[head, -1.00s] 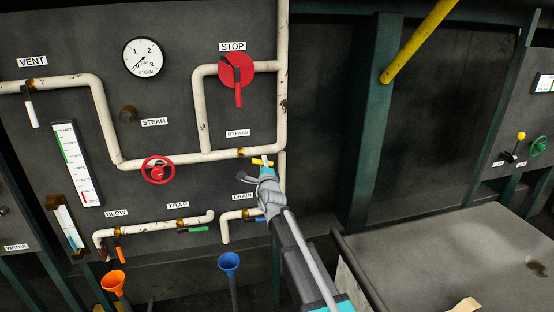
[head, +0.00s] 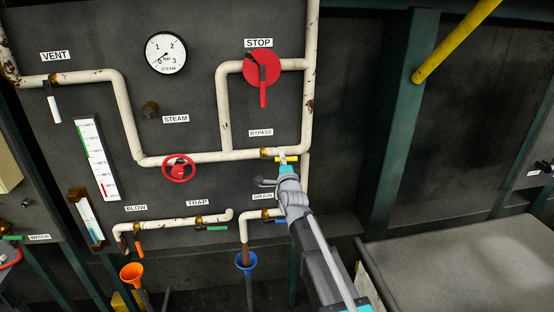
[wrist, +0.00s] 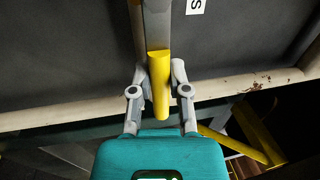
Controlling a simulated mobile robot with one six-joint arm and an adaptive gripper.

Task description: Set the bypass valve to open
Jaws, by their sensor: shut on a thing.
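The bypass valve's lever has a yellow grip (head: 287,158), just below the white BYPASS label (head: 261,132). Its brass body (head: 265,153) sits on the lower white pipe, left of the vertical pipe. The lever points right, roughly along the horizontal pipe. My gripper (head: 286,166) reaches up to it from below right. In the wrist view the yellow grip (wrist: 159,80) lies between the two grey fingers of my gripper (wrist: 160,88), which are shut on it. The valve body is out of sight in the wrist view.
A red handwheel (head: 179,168) is on the same pipe to the left. The red STOP lever (head: 263,92) is above. The blue drain lever (head: 281,220) is close below my gripper, above a blue funnel (head: 246,262). A grey table (head: 460,265) stands at right.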

